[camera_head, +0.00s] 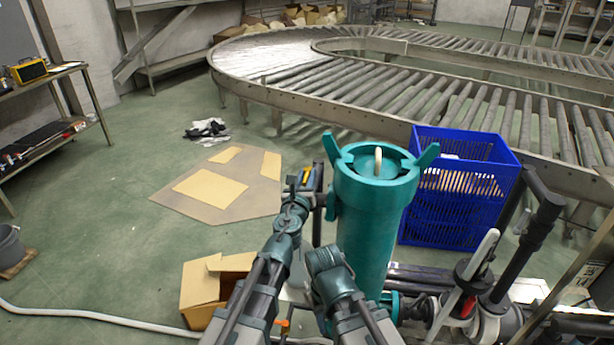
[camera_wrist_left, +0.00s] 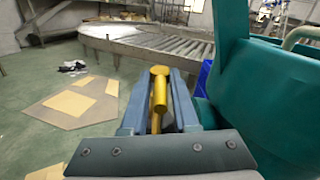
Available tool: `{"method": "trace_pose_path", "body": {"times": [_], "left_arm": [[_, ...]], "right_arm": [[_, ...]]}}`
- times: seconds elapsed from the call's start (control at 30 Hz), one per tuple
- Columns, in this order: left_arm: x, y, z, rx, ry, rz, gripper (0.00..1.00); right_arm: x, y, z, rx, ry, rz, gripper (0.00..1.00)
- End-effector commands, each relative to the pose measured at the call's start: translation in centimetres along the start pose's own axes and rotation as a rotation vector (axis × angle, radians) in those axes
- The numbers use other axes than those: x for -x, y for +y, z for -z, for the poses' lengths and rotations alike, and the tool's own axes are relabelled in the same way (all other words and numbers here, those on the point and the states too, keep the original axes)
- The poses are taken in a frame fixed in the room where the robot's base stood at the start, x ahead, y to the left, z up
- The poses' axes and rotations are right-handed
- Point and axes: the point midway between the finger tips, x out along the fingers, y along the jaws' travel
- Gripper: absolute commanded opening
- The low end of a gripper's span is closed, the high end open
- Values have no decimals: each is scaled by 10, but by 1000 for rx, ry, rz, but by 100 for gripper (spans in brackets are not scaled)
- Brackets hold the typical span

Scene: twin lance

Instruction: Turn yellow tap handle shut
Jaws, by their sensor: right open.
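The yellow tap handle (camera_wrist_left: 159,92) is a short bar with a rounded end. In the left wrist view it lies between the two blue-grey fingers of my left gripper (camera_wrist_left: 161,88), which look closed against its sides. In the head view my left gripper (camera_head: 308,177) is beside the left side of the teal upright cylinder (camera_head: 366,220), with a little yellow (camera_head: 306,175) showing between its fingers. My right gripper (camera_head: 325,256) is lower, in front of the cylinder, open and with no object seen in it; its fingertips are hard to make out.
A blue crate (camera_head: 455,195) stands right of the cylinder, below a curved roller conveyor (camera_head: 390,75). Black pipes and a white lever (camera_head: 476,257) are at lower right. An open cardboard box (camera_head: 200,285) and a pale hose (camera_head: 90,316) lie at lower left.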

Motion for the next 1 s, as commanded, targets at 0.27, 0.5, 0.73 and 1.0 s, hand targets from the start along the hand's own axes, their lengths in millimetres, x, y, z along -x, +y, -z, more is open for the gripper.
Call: {"method": "trace_pose_path", "body": {"times": [0.27, 0.5, 0.73, 1.0], "left_arm": [[0, -1, 0, 0, 1, 3, 0], [0, 0, 0, 0, 5, 25, 0], [0, 4, -1, 1, 27, 137, 0], [-4, 11, -2, 1, 74, 372, 0]], "right_arm": [[0, 0, 0, 0, 0, 0, 47], [0, 0, 0, 0, 0, 0, 47], [0, 0, 0, 0, 0, 0, 47], [0, 0, 0, 0, 0, 0, 47]]}}
